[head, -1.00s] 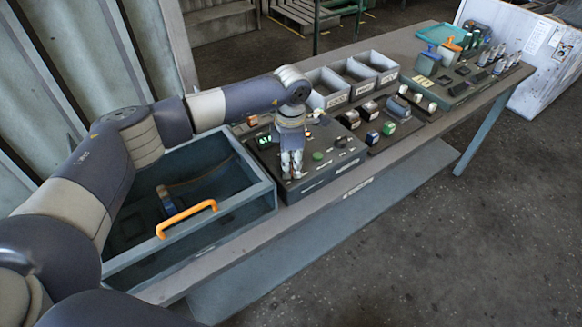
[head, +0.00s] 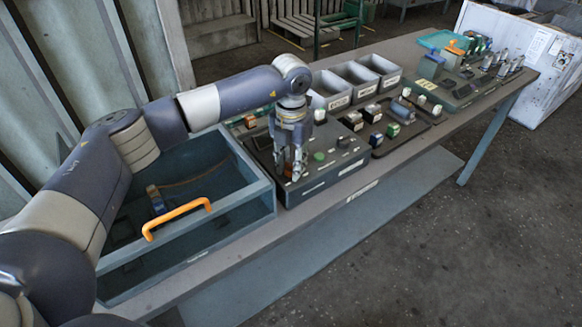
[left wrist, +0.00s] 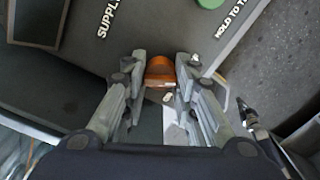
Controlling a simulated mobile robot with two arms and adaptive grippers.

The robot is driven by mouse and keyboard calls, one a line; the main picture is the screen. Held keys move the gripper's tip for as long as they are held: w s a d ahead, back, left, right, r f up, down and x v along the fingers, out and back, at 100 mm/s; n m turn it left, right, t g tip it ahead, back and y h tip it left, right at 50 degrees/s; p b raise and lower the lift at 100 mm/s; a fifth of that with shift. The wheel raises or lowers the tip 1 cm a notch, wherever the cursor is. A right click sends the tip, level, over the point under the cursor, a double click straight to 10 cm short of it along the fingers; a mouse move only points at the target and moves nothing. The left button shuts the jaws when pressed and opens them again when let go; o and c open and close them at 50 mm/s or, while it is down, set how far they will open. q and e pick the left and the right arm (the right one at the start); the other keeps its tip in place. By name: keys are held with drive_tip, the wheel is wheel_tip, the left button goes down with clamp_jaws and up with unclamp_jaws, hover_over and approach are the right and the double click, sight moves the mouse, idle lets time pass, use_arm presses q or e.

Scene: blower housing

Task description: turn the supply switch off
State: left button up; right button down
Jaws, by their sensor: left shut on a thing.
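The supply switch (left wrist: 160,70) is an orange-brown knob on the dark control panel (head: 312,186). In the left wrist view it sits between my left fingertips (left wrist: 161,72), below the label beginning "SUPPL". My left gripper (head: 291,171) points down over the panel's front left part and is shut on the switch. In the head view the fingers largely hide the knob. A green button (head: 319,156) is to the right of the fingers. A dark display (head: 262,141) is behind them to the left.
A blue-grey open-topped box with an orange handle (head: 178,215) stands left of the panel. Grey bins (head: 355,73) line the back. Trays of small parts (head: 400,122) lie to the right. The floor in front of the bench (head: 345,200) is clear.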

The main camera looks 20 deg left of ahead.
sight(291, 164)
use_arm(q)
drive_tip(key=shift+n+b, duration=0.6)
drive_tip(key=shift+n, duration=1.2)
drive_tip(key=shift+r, duration=0.1)
drive_tip(key=o, duration=1.1)
wheel_tip(291, 164, up, 12)
